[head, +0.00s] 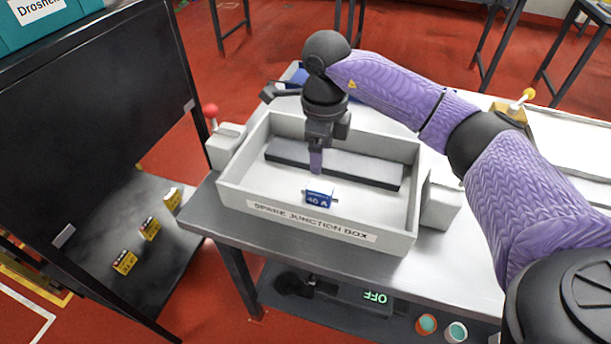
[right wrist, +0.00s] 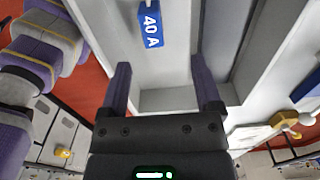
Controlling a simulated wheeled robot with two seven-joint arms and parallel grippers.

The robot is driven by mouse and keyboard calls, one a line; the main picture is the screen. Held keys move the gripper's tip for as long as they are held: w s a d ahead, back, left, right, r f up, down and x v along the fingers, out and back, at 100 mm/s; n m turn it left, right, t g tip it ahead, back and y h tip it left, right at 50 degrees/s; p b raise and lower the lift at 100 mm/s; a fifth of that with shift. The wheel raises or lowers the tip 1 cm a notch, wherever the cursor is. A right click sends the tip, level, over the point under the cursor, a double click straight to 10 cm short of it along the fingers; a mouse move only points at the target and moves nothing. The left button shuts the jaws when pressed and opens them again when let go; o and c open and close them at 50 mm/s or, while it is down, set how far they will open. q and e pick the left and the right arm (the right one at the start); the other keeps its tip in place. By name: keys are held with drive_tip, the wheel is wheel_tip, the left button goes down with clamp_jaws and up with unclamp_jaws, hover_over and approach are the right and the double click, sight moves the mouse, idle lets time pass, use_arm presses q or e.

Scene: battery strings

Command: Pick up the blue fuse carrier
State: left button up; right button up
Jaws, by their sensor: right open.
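The blue fuse carrier (head: 319,197), marked 40 A, lies on the floor of the white spare junction box (head: 252,199), near its front wall. It also shows at the top of the right wrist view (right wrist: 151,24), beyond the fingertips and between their lines. My right gripper (head: 316,168) points down inside the box, above and just behind the carrier, apart from it. In the right wrist view its two purple fingers (right wrist: 162,75) are spread wide with nothing between them. My left gripper does not show.
A dark bar (head: 335,165) lies along the back of the box. A red-knobbed lever unit (head: 224,142) stands left of the box. Several yellow-and-black blocks (head: 149,229) sit on the dark shelf at left. The box walls surround the carrier closely at the front.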

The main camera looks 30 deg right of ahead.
sight(320, 187)
drive_tip(key=f, duration=0.2)
drive_tip(key=s+f+b, duration=0.1)
drive_tip(key=shift+f, duration=0.35)
drive_tip(key=f, duration=0.2)
drive_tip(key=f+b, duration=0.2)
drive_tip(key=f, duration=0.1)
drive_tip(key=shift+a+f, duration=0.3)
drive_tip(key=shift+f, duration=0.05)
drive_tip(key=shift+r, duration=0.1)
drive_tip(key=shift+c, duration=1)
drive_tip(key=c, duration=0.7)
clamp_jaws()
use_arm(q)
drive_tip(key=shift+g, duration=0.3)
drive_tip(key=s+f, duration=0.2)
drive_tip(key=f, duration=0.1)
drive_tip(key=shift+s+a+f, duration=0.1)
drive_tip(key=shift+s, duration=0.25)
